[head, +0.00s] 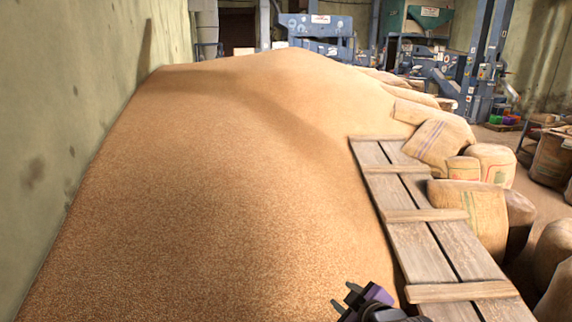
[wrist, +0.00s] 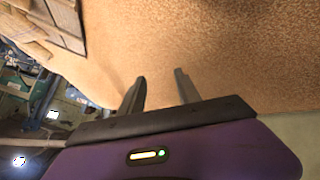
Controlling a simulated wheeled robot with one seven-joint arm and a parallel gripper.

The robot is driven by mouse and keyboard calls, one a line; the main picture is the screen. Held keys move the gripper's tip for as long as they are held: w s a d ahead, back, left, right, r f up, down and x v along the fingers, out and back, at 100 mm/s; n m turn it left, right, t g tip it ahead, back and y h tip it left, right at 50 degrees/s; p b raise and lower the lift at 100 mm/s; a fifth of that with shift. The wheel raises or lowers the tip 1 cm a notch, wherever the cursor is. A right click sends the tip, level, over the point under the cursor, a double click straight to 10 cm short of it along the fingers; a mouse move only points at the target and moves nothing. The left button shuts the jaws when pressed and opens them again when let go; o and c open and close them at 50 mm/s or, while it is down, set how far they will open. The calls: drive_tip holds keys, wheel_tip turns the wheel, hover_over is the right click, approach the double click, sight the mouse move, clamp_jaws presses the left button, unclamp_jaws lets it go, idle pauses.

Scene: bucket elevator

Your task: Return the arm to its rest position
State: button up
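My gripper (head: 344,299) shows at the bottom edge of the head view, in front of the grain heap and left of the plank ramp's lower end. In the wrist view my gripper (wrist: 160,88) has its two dark fingers apart, with nothing between them. Behind the fingers is the brown surface of the grain heap (head: 230,170), which also fills much of the wrist view (wrist: 210,40). Most of my arm is out of the head view.
A wooden plank ramp (head: 410,221) lies along the heap's right side. Several full sacks (head: 470,205) stand right of it. A plain wall (head: 80,100) borders the heap on the left. Blue machinery (head: 320,27) stands at the back. Some floor (head: 525,190) is bare at right.

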drive_tip(key=s+d+m+t+h, duration=0.1)
drive_tip(key=s+d+m, duration=0.1)
drive_tip(key=s, duration=1.3)
drive_tip(key=s+d+r+m+t, duration=0.1)
drive_tip(key=s+m, duration=0.3)
drive_tip(key=s, duration=1.2)
drive_tip(key=s+d+r+m+t+h+b, duration=0.1)
drive_tip(key=s+d+m, duration=0.2)
drive_tip(key=s, duration=1.3)
drive_tip(key=shift+r+m+t+h, duration=0.2)
drive_tip(key=shift+m+t+h, duration=0.1)
drive_tip(key=shift+m+t, duration=0.15)
drive_tip(key=shift+s, duration=0.1)
